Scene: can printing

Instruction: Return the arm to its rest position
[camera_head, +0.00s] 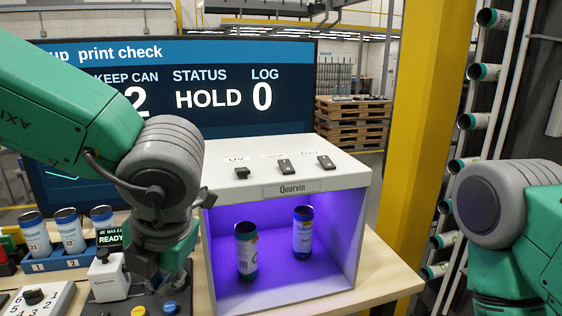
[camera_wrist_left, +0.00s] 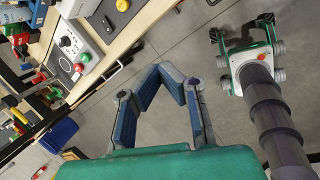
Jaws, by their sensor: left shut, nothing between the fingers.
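My left arm (camera_head: 160,160) comes in from the left in the head view and bends down at a grey wrist. My left gripper (camera_head: 163,268) points down in front of the light box's left side, near the control panels. In the left wrist view the fingers of my left gripper (camera_wrist_left: 172,76) are drawn together with nothing between them, over the bare floor beside the table edge. My right arm (camera_head: 510,225) shows at the right edge of the head view; its gripper is out of view.
A white light box (camera_head: 290,190) glows purple and holds two cans, one left (camera_head: 246,252) and one right (camera_head: 303,232). A blue rack (camera_head: 55,262) with cans stands at left. A screen (camera_head: 200,90) reads HOLD. A yellow post (camera_head: 418,120) and can chute stand at right.

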